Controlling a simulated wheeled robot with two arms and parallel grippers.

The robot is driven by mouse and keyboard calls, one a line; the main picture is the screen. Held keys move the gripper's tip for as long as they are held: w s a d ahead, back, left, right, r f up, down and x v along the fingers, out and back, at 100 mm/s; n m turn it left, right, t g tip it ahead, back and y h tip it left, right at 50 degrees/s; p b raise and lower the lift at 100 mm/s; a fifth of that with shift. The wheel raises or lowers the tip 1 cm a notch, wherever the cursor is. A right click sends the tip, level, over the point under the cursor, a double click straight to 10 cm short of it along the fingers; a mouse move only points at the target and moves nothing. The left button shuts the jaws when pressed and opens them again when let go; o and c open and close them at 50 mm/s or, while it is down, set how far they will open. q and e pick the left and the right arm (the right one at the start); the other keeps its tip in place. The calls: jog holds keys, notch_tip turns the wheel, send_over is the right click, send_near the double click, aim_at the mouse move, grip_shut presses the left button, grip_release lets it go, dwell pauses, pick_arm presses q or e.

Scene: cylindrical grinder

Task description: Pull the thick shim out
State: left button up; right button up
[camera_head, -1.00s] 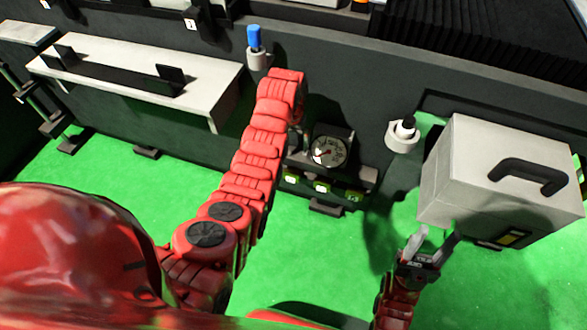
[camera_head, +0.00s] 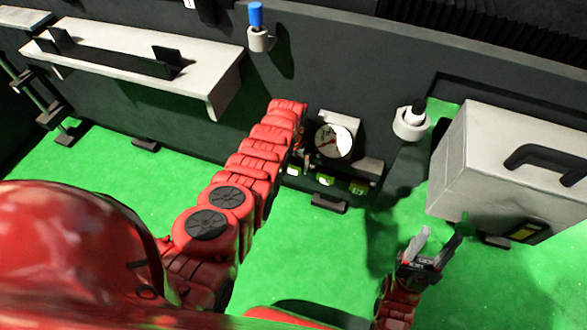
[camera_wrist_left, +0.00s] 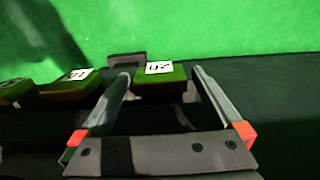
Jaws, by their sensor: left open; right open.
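Several small blocks with pale labels sit in a row on the dark ledge below the dial gauge; they look like the shims. In the head view I see one block (camera_head: 326,180) in the middle and another (camera_head: 358,188) to its right. I cannot tell which is thickest. My left gripper (camera_head: 303,157) is mostly hidden behind its arm near the row's left end. In the left wrist view, its open fingers (camera_wrist_left: 160,78) straddle a block labelled with a 0 and a 2 (camera_wrist_left: 160,86); contact is unclear. My right gripper (camera_head: 442,240) is open and empty, below the grey box.
The dial gauge (camera_head: 335,141) stands just above the blocks. A grey box with a black handle (camera_head: 480,150) is at right. A white holder (camera_head: 411,124) and a blue-topped piece (camera_head: 256,16) are on the dark machine front. A pale shelf (camera_head: 215,85) is at left.

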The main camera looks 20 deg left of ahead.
pick_arm(q)
jog(key=shift+f, duration=0.35)
jog(key=shift+c, duration=0.3)
grip_shut()
